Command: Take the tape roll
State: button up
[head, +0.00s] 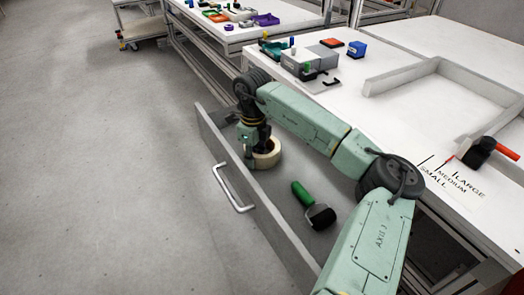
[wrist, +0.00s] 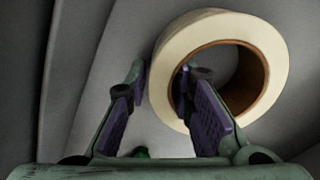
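The tape roll (head: 268,158), cream with a brown core, lies in the open drawer (head: 292,222), near its far end. It also shows large in the wrist view (wrist: 172,52). My gripper (wrist: 163,78) points down at it, fingers apart. In the wrist view the left finger is outside the roll, and the right finger overlaps the core opening, with the roll's left wall between them. A gap shows between the left finger and the wall. I cannot tell how deep the fingers reach. In the head view my gripper (head: 250,150) partly hides the roll's left side.
A paint roller with a green handle (head: 302,192) lies nearer in the drawer. The drawer front with its handle (head: 232,190) stands left of my gripper. The floor at left is clear.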

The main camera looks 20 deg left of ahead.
grip_shut()
dwell(0.3)
